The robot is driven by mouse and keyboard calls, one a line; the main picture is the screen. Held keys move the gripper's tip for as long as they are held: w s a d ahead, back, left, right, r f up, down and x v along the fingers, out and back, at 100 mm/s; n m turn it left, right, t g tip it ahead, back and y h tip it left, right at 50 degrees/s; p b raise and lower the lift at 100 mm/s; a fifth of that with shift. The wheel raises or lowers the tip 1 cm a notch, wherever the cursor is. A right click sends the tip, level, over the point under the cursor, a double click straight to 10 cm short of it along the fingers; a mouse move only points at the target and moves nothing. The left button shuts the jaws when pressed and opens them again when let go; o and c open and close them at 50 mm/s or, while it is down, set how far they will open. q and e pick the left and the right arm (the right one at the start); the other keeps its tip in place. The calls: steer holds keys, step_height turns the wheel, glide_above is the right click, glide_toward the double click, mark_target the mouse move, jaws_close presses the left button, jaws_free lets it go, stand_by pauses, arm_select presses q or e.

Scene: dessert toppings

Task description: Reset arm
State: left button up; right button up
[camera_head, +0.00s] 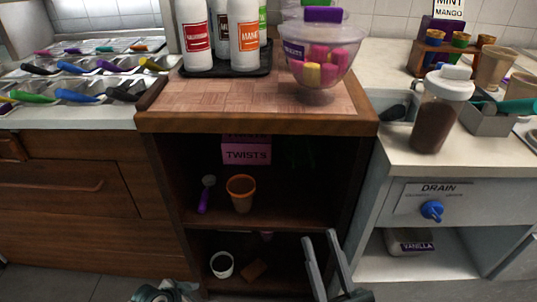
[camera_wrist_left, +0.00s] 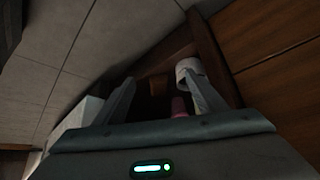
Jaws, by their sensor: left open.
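In the head view my right gripper (camera_head: 320,238) points up at the lower right of the wooden cabinet, its two grey fingers apart with nothing between them. My left arm shows only as a small piece at the bottom edge of that view. In the left wrist view my left gripper (camera_wrist_left: 160,82) has its fingers spread and holds nothing. It faces the dark lower part of the cabinet. A white cup (camera_wrist_left: 188,67) shows behind its right finger, and a pink item (camera_wrist_left: 179,106) shows between the fingers.
The cabinet's upper shelf holds an orange cup (camera_head: 241,193), a purple-handled scoop (camera_head: 204,196) and a pink TWISTS box (camera_head: 246,153). The lower shelf holds a white cup (camera_head: 222,264) and a brown piece (camera_head: 254,270). Bottles and a clear bowl (camera_head: 318,50) stand on top.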

steer(key=w+d+f+g+h+p, duration=0.15)
steer(key=f+g+p, duration=0.4)
steer(key=f, duration=0.55)
steer(key=w+f+g+h+p, duration=0.2)
steer(key=f+g+h+p, duration=0.15)
steer(key=f+p, duration=0.55)
arm_select(q)
steer(key=s+d+r+n+y+p, duration=0.1)
steer(key=s+r+n+p, duration=0.1)
steer(key=s, duration=0.9)
steer(key=s+d+r+n+y+p, duration=0.1)
steer(key=s+p, duration=0.4)
steer(key=s, duration=0.7)
steer(key=r+n+y, duration=0.1)
steer(key=n, duration=0.1)
steer(key=shift+s+d+r+n+p, duration=0.15)
steer(key=shift+s+d+n+p, duration=0.1)
steer(key=shift+d+n+p, duration=0.1)
arm_select(e)
steer(key=s+d+f+g+h, duration=0.1)
steer(key=s+d+f+g, duration=0.2)
steer(key=s+f, duration=0.5)
steer(key=s+d+f+m+g+h, duration=0.1)
steer(key=s+d+f+g, duration=0.3)
steer(key=s+f, duration=0.5)
step_height(320, 180, down, 2)
steer(key=g, duration=0.2)
steer(key=shift+s+d+f+m+g, duration=0.15)
steer(key=shift+d+f+m+g, duration=0.05)
steer(key=shift+d+m+g, duration=0.1)
